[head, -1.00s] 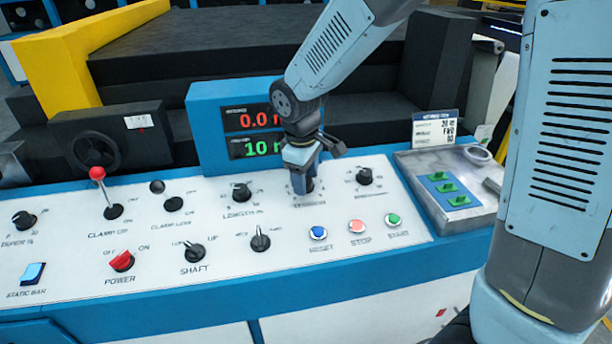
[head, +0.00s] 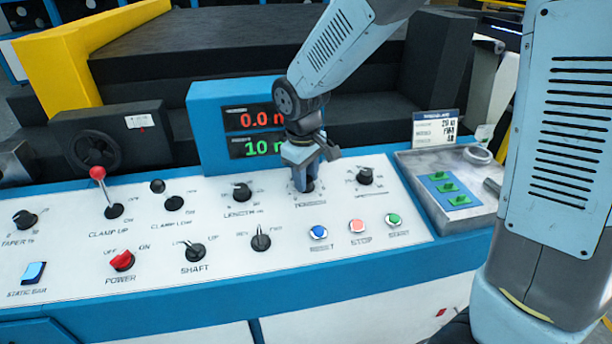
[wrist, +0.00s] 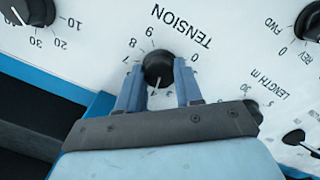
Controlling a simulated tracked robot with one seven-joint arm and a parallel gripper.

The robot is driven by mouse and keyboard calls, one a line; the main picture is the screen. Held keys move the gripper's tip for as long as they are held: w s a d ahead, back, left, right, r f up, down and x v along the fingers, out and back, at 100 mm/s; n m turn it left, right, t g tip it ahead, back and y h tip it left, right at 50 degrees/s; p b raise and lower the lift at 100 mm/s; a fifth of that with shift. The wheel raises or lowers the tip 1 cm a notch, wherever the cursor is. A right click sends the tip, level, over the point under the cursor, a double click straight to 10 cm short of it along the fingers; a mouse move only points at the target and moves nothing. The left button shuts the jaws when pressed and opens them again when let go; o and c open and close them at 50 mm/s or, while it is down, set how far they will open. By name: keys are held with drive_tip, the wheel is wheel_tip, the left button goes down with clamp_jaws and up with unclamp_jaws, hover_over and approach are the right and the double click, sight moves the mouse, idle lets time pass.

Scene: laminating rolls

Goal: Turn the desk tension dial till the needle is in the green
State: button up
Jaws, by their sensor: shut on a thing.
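The tension dial (wrist: 158,68) is a round black knob with a white pointer line, marked TENSION in the wrist view. My gripper (wrist: 159,88) is shut on it, one blue finger on each side. The pointer faces toward my gripper's palm; the lower scale numbers are partly covered. In the head view my gripper (head: 305,184) comes down onto the dial from above and hides most of it. No needle or green band can be made out in either view.
The display (head: 252,132) behind reads 0.0 in red and 10 in green, its right side hidden by my arm. Length knob (head: 242,192) and another black knob (head: 365,176) flank the dial. Blue, pink and green buttons lie in front. A metal tray (head: 425,204) is at right.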

idle(0.3)
drive_tip(key=o, duration=1)
drive_tip(key=shift+o, duration=0.2)
drive_tip(key=shift+r, duration=0.1)
wheel_tip(320, 180, up, 13)
drive_tip(key=s, duration=0.1)
drive_tip(key=shift+s+a+r, duration=0.2)
drive_tip(key=shift+a, duration=0.05)
